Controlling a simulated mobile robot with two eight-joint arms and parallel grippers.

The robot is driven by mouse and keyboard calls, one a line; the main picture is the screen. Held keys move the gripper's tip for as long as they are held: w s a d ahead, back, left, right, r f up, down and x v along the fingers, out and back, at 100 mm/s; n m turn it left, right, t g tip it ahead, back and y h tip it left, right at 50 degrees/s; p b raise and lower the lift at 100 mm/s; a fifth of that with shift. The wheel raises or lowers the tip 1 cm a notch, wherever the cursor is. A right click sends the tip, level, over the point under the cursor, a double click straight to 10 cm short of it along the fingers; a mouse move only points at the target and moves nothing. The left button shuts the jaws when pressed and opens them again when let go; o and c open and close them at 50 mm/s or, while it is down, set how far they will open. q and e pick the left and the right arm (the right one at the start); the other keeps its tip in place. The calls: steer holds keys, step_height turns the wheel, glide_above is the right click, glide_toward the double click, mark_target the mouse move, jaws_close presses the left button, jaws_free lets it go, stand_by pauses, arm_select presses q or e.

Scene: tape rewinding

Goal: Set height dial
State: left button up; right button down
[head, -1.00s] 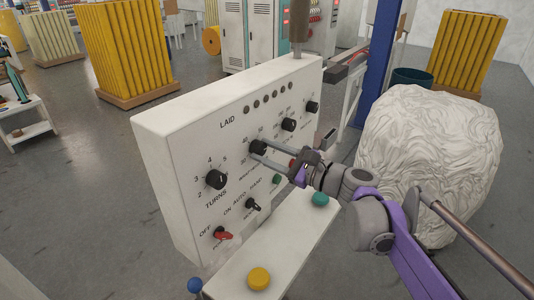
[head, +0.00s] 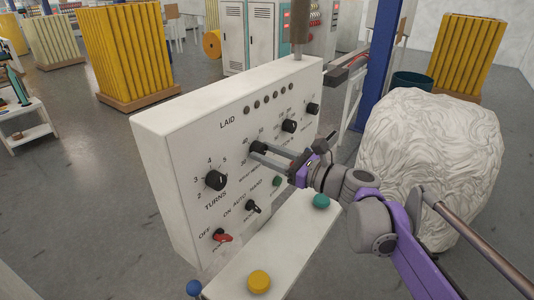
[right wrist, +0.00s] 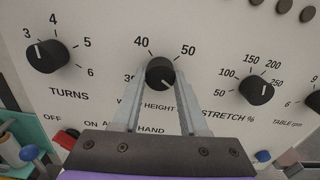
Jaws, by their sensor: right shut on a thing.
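The height dial is a round black knob (head: 259,147) on the white control panel (head: 185,125). In the right wrist view the knob (right wrist: 159,73) sits above the partly covered word HEIGHT, with 40 and 50 printed above it. Its white mark seems to point to the lower right; the number there is hidden by a finger. My right gripper (head: 264,149) is shut on this knob; in the right wrist view its fingers (right wrist: 160,82) lie on either side of it. My left gripper is not in view.
The TURNS knob (right wrist: 47,56) is to the left and the STRETCH % knob (right wrist: 256,90) to the right. A large white wrapped bundle (head: 430,150) stands at the right.

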steer(key=shift+c, duration=2.2)
jaws_free()
steer(key=b+v, duration=0.1)
steer(key=v, duration=0.9)
steer(key=shift+s+d, duration=0.25)
steer(key=shift+d, duration=0.05)
